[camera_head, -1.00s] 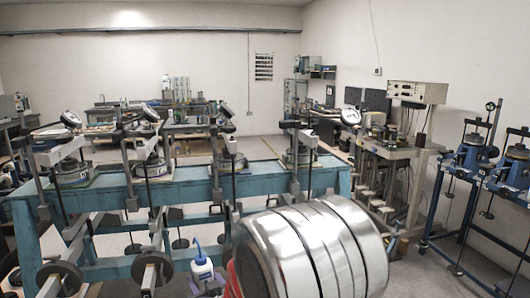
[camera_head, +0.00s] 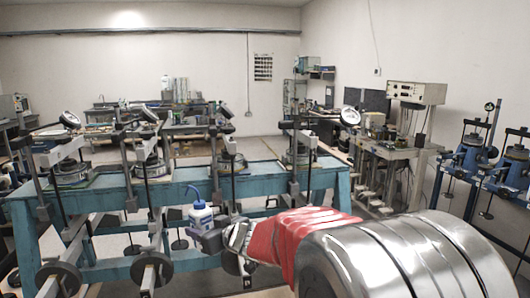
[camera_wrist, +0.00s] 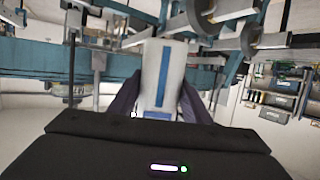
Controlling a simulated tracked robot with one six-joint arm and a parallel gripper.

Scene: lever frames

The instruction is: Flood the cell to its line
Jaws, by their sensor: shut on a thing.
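My gripper (camera_head: 208,236) is shut on a white wash bottle (camera_head: 201,213) with a blue cap and a bent blue spout. The bottle looks about upright in front of the teal bench. In the wrist view its white body with a blue stripe (camera_wrist: 164,72) stands between my dark fingers (camera_wrist: 158,98). Several lever frames with round cells stand on the bench, such as the left cell (camera_head: 72,172), the next to it (camera_head: 150,168) and the right one (camera_head: 299,155). The bottle is apart from these cells. The water levels inside them cannot be made out.
The teal bench (camera_head: 110,196) crosses the left and middle, with upright posts, levers and hanging round weights (camera_head: 58,280) in front. A machine table (camera_head: 395,150) and blue frames (camera_head: 470,160) stand at right. Open floor shows between them.

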